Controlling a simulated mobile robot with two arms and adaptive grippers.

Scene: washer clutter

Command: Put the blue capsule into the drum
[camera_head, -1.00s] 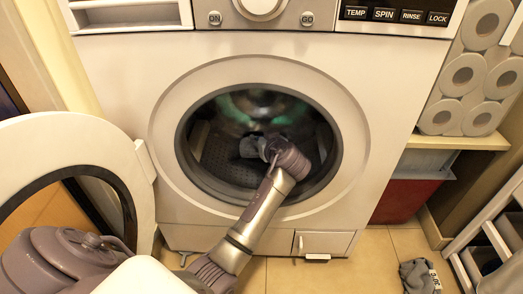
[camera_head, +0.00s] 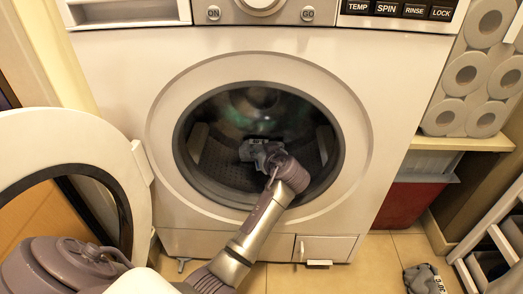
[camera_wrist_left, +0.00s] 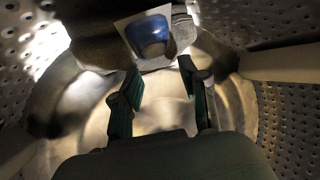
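The blue capsule (camera_wrist_left: 150,36), a glossy blue pad with a pale square border, shows at the top of the left wrist view. It is inside the drum (camera_wrist_left: 270,95), against a dark grey shape that I cannot identify. My left gripper (camera_wrist_left: 161,76) is inside the drum with its fingers apart. Nothing shows between the fingers, and the capsule appears beyond the fingertips. In the head view my left gripper (camera_head: 262,150) reaches through the round opening into the drum (camera_head: 240,110). I cannot make out the capsule there. My right gripper is not in view.
The washer door (camera_head: 60,125) stands open at the left. A grey cloth (camera_head: 424,279) lies on the floor at the lower right. A red bin (camera_head: 408,200) and toilet rolls (camera_head: 465,75) are right of the washer. Pale drum paddles (camera_wrist_left: 285,62) jut inward.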

